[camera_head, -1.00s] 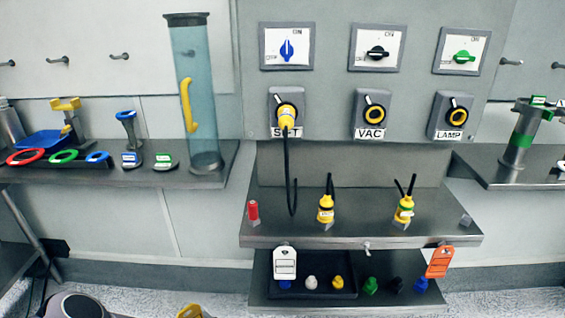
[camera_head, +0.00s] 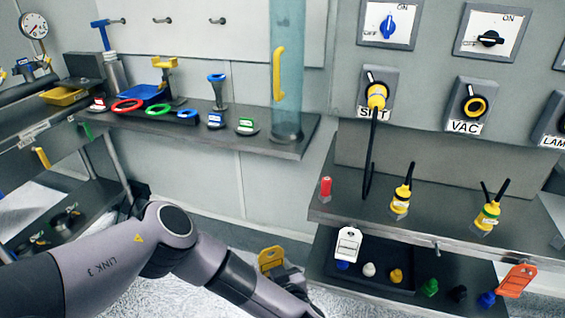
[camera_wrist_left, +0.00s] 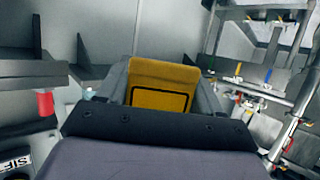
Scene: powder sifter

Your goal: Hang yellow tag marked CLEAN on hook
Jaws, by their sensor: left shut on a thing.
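My left gripper (camera_head: 285,276) is shut on the yellow tag (camera_head: 271,259), low in the head view and left of the lower shelf. The tag also shows between the fingers in the left wrist view (camera_wrist_left: 160,84); its marking cannot be read. A small metal hook (camera_head: 436,248) sticks out from the front edge of the middle shelf, right of the held tag and apart from it. More hooks (camera_head: 217,20) are on the back wall. My right gripper is not in view.
A white tag (camera_head: 347,244) and an orange tag (camera_head: 516,281) are at the shelf fronts. The lower tray (camera_head: 335,270) holds several coloured caps. Yellow plugs (camera_head: 401,199) with cables stand on the middle shelf. A clear tube (camera_head: 288,60) stands on the left shelf.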

